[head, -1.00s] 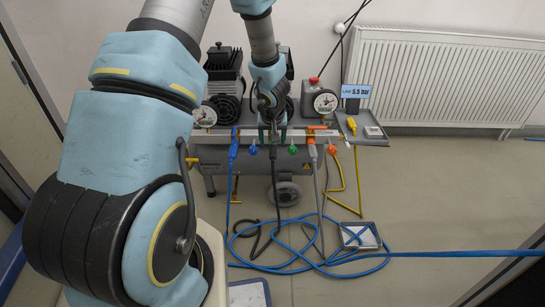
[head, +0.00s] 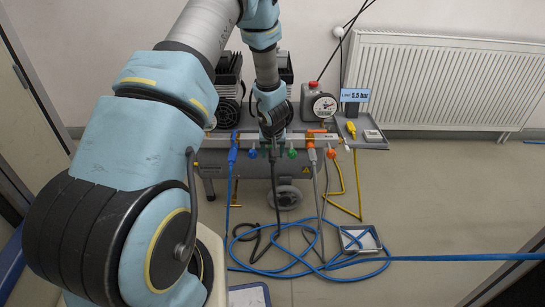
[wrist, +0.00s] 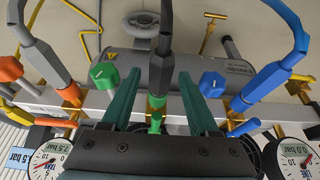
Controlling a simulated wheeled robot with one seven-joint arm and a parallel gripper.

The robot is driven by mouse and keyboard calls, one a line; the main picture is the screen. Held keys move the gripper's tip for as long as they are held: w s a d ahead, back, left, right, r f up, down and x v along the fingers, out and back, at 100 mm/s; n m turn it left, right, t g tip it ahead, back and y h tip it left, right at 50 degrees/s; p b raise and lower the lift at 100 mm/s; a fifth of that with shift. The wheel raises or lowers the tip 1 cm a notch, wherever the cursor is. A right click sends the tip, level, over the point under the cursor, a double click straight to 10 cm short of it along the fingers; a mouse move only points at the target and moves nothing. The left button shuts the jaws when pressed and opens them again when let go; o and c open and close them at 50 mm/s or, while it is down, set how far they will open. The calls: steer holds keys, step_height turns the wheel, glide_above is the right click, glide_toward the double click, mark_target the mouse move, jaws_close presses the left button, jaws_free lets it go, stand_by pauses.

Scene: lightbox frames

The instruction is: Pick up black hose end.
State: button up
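The black hose end (wrist: 161,68) stands upright in the middle of the wrist view, seated at a green-marked port on the manifold rail. The hose (head: 273,178) hangs from the rail toward the floor in the head view. My gripper (wrist: 159,78) is open, its two green fingers on either side of the black hose end with gaps visible on both sides. In the head view my gripper (head: 271,138) is at the rail, largely hidden by my wrist.
A blue hose end (wrist: 271,85) and a grey hose end with an orange collar (wrist: 43,55) flank the black one. Green (wrist: 104,75) and blue (wrist: 212,83) valve knobs sit close to the fingers. Loose blue hose (head: 285,262) coils on the floor.

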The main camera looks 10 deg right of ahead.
jaws_close()
stand_by(0.6)
